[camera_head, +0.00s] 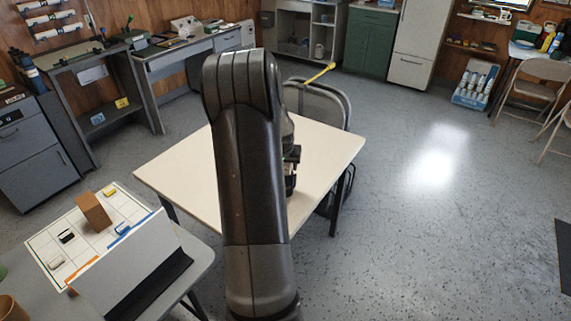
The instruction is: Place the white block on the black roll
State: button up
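A small white piece (56,262), which may be the white block, lies at the left of a white gridded board on the grey table at lower left. A small black piece (67,237), which may be the black roll, lies just behind it, apart from it. Both are too small to make out their shapes. My gripper (293,168) is over the cream table, mostly hidden behind my arm. Its fingers cannot be made out, nor whether it holds anything.
The gridded board (40,243) also bears a brown block (95,211), a yellow piece (109,192) and a blue piece (122,228). A white slanted panel (135,262) stands along its front. The cream table (185,180) looks bare where visible. A chair (318,103) stands behind it.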

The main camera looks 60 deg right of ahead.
jog(key=shift+o, duration=0.8)
jog(key=shift+r, duration=0.25)
jog(key=v, duration=1.2)
jog(key=w+a+r+n+t+y, duration=0.1)
jog(key=w+a+r+n, duration=0.15)
jog(key=a, duration=0.55)
jog(key=w+a+r+n+t, duration=0.1)
jog(key=a+r, duration=0.3)
jog(key=a, duration=0.5)
jog(key=w+a+r+n+t+y, duration=0.1)
jog(key=w+a+r+n, duration=0.15)
jog(key=a, duration=0.55)
jog(key=s+a+r+n, duration=0.1)
jog(key=s+a, duration=0.3)
jog(key=a, duration=0.4)
jog(key=s+a+r+n+y, duration=0.1)
jog(key=s+a+n, duration=0.3)
jog(key=a, duration=0.3)
jog(key=s+a+r+n+y, duration=0.1)
jog(key=s+a+n, duration=0.1)
jog(key=s+a, duration=0.3)
jog(key=a, duration=0.3)
jog(key=shift+a+t, duration=0.35)
jog(key=shift+t, duration=0.05)
